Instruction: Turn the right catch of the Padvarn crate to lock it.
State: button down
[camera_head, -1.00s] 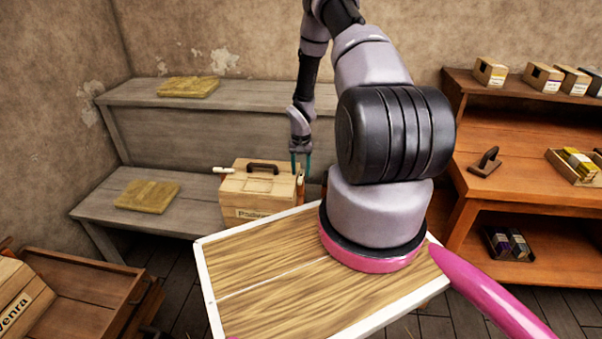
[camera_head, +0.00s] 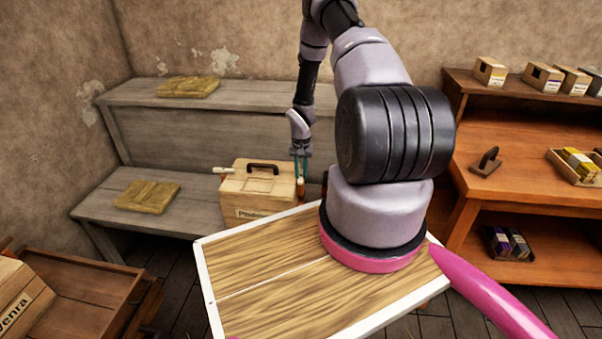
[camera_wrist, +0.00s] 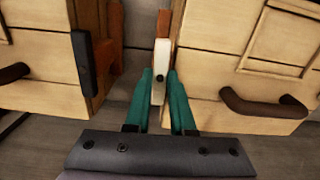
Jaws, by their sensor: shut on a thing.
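The Padvarn crate (camera_head: 242,193) is a pale wooden box with a dark lid handle, on the low grey bench; it fills the right of the wrist view (camera_wrist: 225,70). Its left catch (camera_head: 223,170) is a white bar sticking out sideways to the left. The right catch (camera_wrist: 161,62), white with an orange part behind it, is on the crate's right side. My gripper (camera_head: 300,176) is there with its teal fingers on either side of this catch, shut on it. In the wrist view my gripper (camera_wrist: 160,84) hides the catch's lower sides.
Another wooden box (camera_wrist: 38,65) with a dark handle and a dark catch stands close by in the wrist view, with a narrow gap between. Straw-coloured slabs (camera_head: 147,196) lie on the grey bench. An orange shelf (camera_head: 520,190) with small boxes stands at right.

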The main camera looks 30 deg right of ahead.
jog(key=n, duration=1.3)
jog(key=shift+n, duration=2.1)
jog(key=c, duration=0.8)
grip_release()
jog(key=shift+o, duration=0.2)
